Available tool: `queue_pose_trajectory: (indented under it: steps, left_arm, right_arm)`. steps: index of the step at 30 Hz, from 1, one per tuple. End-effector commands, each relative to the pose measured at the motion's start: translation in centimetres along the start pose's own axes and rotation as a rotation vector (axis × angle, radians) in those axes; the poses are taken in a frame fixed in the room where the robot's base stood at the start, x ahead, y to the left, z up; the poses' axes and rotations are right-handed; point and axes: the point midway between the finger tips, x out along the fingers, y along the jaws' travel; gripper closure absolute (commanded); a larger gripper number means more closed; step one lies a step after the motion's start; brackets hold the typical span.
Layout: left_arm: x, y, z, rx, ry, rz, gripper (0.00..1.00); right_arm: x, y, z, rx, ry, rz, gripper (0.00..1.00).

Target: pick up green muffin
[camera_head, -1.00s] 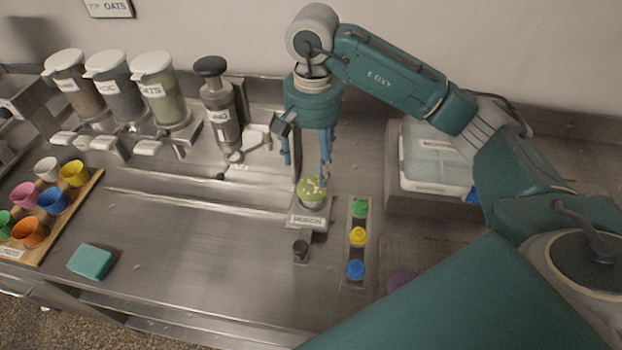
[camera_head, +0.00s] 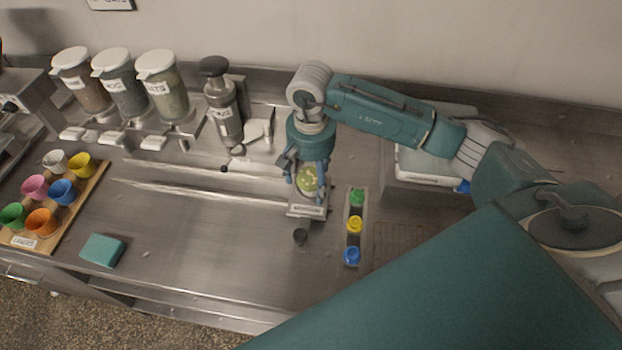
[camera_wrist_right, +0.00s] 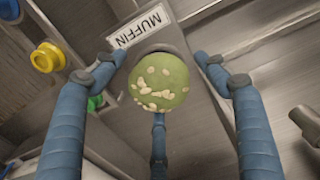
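The green muffin (camera_head: 308,180), topped with pale flakes, sits on the stand labelled MUFFIN (camera_head: 307,211). It also shows in the right wrist view (camera_wrist_right: 158,82), with the label behind it. My right gripper (camera_head: 307,186) points down over the muffin. Its blue fingers are spread around the muffin; in the right wrist view (camera_wrist_right: 160,85) gaps show between the two side fingers and the muffin. A third finger shows below it, and whether that one touches is unclear. My left gripper is not in view.
A strip with green, yellow and blue knobs (camera_head: 355,226) stands just right of the stand. A small dark knob (camera_head: 300,236) is in front. Dispensers (camera_head: 163,86) stand at the back left. Colored cups (camera_head: 62,191) and a teal sponge (camera_head: 102,250) are left. The middle counter is clear.

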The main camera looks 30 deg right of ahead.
Motion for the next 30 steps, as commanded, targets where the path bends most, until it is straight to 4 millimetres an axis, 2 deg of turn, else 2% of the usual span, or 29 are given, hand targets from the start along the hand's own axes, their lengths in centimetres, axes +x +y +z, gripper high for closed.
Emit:
queue_pose_trajectory:
  steps: [1, 5, 15, 20, 26, 30]
  left_arm:
    - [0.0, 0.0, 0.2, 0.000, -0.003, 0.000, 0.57]
    - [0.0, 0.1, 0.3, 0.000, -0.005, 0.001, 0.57]
    - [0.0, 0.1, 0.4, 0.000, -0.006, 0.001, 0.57]
    - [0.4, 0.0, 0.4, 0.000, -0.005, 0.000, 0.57]
    - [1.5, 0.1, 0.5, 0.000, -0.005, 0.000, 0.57]
    - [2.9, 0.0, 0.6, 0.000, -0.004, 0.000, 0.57]
  right_arm:
    - [0.0, 0.0, 0.0, 0.000, 0.000, 0.000, 0.35]
    - [0.0, 0.0, 0.0, 0.000, 0.000, 0.000, 0.61]
    - [-0.1, 0.0, 0.0, 0.000, 0.001, -0.001, 0.62]
    - [-0.8, -0.1, -0.1, 0.000, 0.002, -0.004, 0.62]
    - [-3.7, -0.2, -0.2, -0.001, 0.006, -0.007, 0.62]
    - [-7.6, -0.2, -0.2, -0.001, 0.008, -0.008, 0.62]
